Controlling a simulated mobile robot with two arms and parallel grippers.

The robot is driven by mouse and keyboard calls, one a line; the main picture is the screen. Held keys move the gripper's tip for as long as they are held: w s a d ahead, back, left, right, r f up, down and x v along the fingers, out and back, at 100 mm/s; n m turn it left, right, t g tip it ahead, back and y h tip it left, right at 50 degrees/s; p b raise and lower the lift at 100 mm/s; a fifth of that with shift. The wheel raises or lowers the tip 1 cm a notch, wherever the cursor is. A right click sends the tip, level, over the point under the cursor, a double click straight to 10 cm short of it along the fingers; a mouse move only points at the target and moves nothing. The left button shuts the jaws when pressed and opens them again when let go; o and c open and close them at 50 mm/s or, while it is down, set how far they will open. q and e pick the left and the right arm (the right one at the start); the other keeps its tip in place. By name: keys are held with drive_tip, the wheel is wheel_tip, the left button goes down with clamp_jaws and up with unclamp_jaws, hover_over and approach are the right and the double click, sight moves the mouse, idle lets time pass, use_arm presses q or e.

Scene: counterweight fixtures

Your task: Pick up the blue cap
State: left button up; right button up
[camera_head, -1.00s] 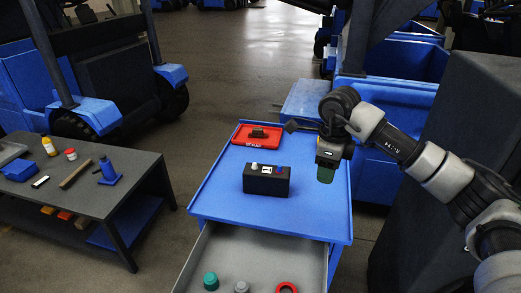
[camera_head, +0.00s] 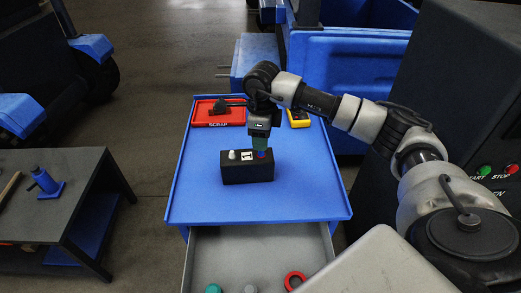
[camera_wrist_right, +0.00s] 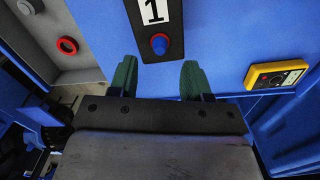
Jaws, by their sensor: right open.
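The black block (camera_head: 247,172) stands on the blue cart top (camera_head: 215,205). The blue cap (camera_head: 262,153) sits on the block's right end, partly covered by my right gripper (camera_head: 260,148), which points down over it. In the right wrist view the blue cap (camera_wrist_right: 159,43) sits on the black block (camera_wrist_right: 152,22), near its end. My right gripper (camera_wrist_right: 158,75) is open there, with green fingers and nothing between them. The cap lies ahead of the gap between the fingertips. My left gripper is not in view.
A white peg (camera_head: 232,155) stands at the block's left end, beside a label marked 1. A red tray (camera_head: 203,113) and a yellow device (camera_head: 298,118) lie at the cart's back. The open drawer (camera_head: 225,265) in front holds a red ring (camera_head: 295,280) and caps.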

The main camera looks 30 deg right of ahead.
wheel_tip(320, 180, down, 4)
drive_tip(key=shift+r+p, duration=0.2)
drive_tip(key=shift+p, duration=0.3)
drive_tip(key=shift+f, duration=0.35)
drive_tip(key=shift+c, duration=0.5)
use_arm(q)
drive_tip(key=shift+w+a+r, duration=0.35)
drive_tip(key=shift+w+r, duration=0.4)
use_arm(e)
drive_tip(key=c, duration=0.6)
drive_tip(key=shift+o, duration=0.2)
